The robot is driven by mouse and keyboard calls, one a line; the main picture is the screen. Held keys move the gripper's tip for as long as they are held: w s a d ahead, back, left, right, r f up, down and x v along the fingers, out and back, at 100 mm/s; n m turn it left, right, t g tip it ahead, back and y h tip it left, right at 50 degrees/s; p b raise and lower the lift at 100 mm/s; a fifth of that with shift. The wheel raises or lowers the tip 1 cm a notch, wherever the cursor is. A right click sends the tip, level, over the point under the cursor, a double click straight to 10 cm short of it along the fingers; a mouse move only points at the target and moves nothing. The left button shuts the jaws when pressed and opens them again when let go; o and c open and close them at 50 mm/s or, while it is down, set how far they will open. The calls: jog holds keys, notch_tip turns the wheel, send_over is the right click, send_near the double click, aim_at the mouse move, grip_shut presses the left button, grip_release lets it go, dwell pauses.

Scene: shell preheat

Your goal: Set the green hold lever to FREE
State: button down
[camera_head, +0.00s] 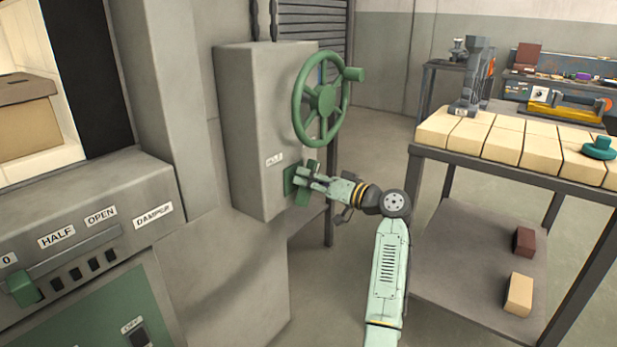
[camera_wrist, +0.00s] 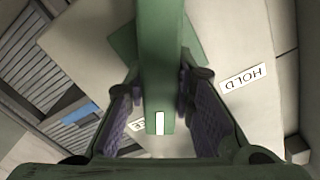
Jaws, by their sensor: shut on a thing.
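The green hold lever (camera_wrist: 160,55) runs down the middle of the wrist view, with a white mark near its end. My gripper (camera_wrist: 160,90) has a finger on each side of the lever and is shut on it. A HOLD label (camera_wrist: 243,78) is apart from the lever on the right, upside down. A partly hidden label (camera_wrist: 137,124) showing "EE" is close beside the lever's marked end. In the head view, my gripper (camera_head: 312,180) is at the green lever's plate (camera_head: 290,180), low on the grey box's front. The lever is mostly hidden there.
A green handwheel (camera_head: 320,100) is on the grey box (camera_head: 262,130) just above my gripper. A damper panel (camera_head: 90,215) is at the left. A table with pale blocks (camera_head: 485,140) is at the right. Open floor lies between box and table.

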jog(key=c, duration=1.4)
grip_release()
jog(key=shift+o, duration=0.2)
jog(key=v, duration=1.2)
jog(key=shift+d, duration=0.1)
